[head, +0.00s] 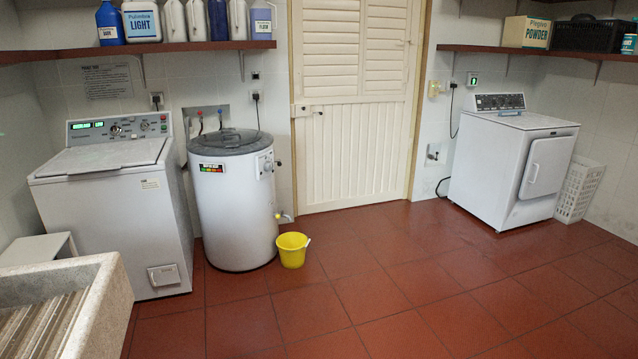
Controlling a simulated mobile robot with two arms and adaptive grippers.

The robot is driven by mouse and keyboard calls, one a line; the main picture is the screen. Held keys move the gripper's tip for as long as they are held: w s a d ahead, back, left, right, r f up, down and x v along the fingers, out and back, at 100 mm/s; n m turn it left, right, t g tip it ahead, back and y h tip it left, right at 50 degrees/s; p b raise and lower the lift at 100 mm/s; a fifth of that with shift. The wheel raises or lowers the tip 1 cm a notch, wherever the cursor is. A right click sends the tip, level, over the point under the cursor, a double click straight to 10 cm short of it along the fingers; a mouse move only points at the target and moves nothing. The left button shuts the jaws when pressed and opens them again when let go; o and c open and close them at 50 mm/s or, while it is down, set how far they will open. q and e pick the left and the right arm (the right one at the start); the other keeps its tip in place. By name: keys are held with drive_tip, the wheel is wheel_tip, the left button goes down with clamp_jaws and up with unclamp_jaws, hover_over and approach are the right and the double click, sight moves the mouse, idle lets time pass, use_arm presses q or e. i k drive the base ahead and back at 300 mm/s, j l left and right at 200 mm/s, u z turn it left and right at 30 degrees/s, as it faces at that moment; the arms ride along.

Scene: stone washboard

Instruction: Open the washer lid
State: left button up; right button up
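The washer (118,220) is a white top-loading machine at the left, against the back wall. Its lid (105,156) is a flat white panel on top and lies shut. Behind the lid a raised control panel (118,126) shows green lit digits and knobs. No part of either gripper shows in the head view, so I cannot see where they are relative to the washer.
A stone washboard sink (108,310) stands at the front left, near the washer. A white cylindrical tub (232,205) is right of the washer, with a yellow bucket (292,252) beside it. A dryer (500,165) stands at right. The red tiled floor (400,290) is clear.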

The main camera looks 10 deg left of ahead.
sight(90, 158)
drive_tip(key=i+j+u, duration=0.15)
drive_tip(key=i+u, duration=0.5)
drive_tip(key=i+l+u, duration=0.1)
drive_tip(key=i+u, duration=0.25)
drive_tip(key=i, duration=0.15)
